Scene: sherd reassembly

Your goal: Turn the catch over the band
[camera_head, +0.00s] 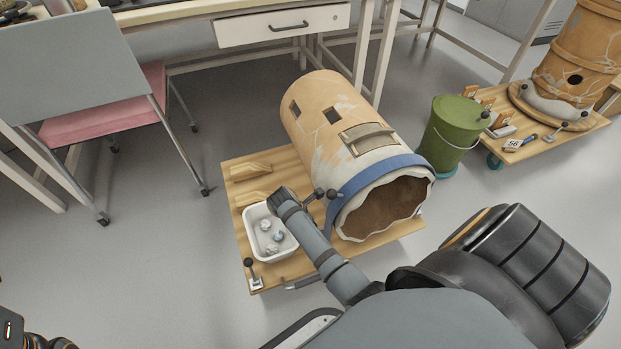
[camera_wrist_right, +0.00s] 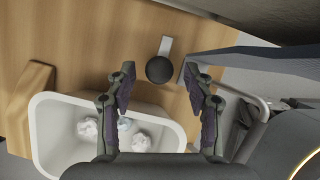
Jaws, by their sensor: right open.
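A large orange-tan vessel (camera_head: 318,108) with pale filled areas lies on its side on a wooden dolly. A blue band (camera_head: 372,174) runs round its jagged open end; a grey-blue strip, likely this band, shows in the right wrist view (camera_wrist_right: 250,60).
A white tub (camera_head: 250,225) with several pale lumps sits on the dolly (camera_head: 236,172) below my right gripper. Another knobbed lever (camera_head: 249,263) stands at its front corner. A green bucket (camera_head: 450,135) is right of the vessel; a chair (camera_head: 105,103) stands left. Floor is clear at lower left.

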